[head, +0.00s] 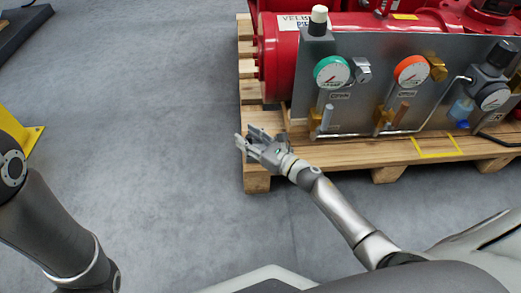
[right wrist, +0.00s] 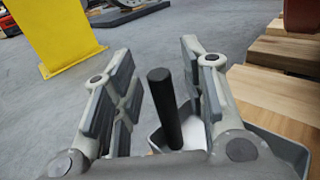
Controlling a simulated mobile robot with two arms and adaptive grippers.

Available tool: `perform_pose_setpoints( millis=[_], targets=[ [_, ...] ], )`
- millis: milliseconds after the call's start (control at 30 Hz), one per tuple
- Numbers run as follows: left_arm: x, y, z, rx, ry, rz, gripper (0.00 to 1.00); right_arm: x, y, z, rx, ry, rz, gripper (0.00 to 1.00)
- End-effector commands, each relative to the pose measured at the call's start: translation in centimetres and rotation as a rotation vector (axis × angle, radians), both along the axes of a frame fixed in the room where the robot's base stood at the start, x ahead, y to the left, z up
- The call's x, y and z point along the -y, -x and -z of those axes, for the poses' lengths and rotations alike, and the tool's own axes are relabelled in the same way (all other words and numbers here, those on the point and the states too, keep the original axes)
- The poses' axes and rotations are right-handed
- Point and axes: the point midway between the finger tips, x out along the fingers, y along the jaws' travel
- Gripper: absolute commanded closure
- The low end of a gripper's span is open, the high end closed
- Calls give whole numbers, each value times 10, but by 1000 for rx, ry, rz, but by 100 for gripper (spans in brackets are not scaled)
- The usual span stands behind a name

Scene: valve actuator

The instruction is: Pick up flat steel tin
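My right gripper (head: 251,140) is over the left front corner of the wooden pallet in the head view. In the right wrist view its two fingers (right wrist: 152,85) are spread, with nothing clamped between them. A shallow grey metal-looking container (right wrist: 285,150) with a pale inside lies below and beyond the fingers, partly hidden by them. I cannot tell for sure whether it is the flat steel tin. A dark upright cylinder (right wrist: 165,110) shows between the fingers, its lower end by the container. My left gripper is out of view; only my left arm shows.
The wooden pallet (head: 350,153) carries a red valve actuator (head: 282,60) with a grey gauge panel (head: 355,112) close to the right gripper. A yellow stand (right wrist: 60,35) is on the floor at left.

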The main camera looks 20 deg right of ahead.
Motion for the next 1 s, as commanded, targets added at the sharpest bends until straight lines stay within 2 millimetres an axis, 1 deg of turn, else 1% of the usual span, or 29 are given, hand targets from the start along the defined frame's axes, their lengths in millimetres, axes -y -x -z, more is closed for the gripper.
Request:
perform_pose_setpoints(
  millis=[33, 267, 733, 933, 967, 1000],
  targets=[
    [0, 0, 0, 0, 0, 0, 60, 0, 0, 0, 0, 0, 0, 71],
    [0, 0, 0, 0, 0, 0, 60, 0, 0, 0, 0, -1, 0, 100],
    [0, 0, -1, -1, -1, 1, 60, 0, 0, -2, 1, 0, 0, 100],
    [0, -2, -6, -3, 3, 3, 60, 0, 0, -12, 1, 0, -1, 100],
    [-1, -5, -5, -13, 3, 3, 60, 0, 0, -15, 1, 0, -1, 100],
    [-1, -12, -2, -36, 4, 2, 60, 0, 0, -19, 1, 0, -1, 100]
  ],
)
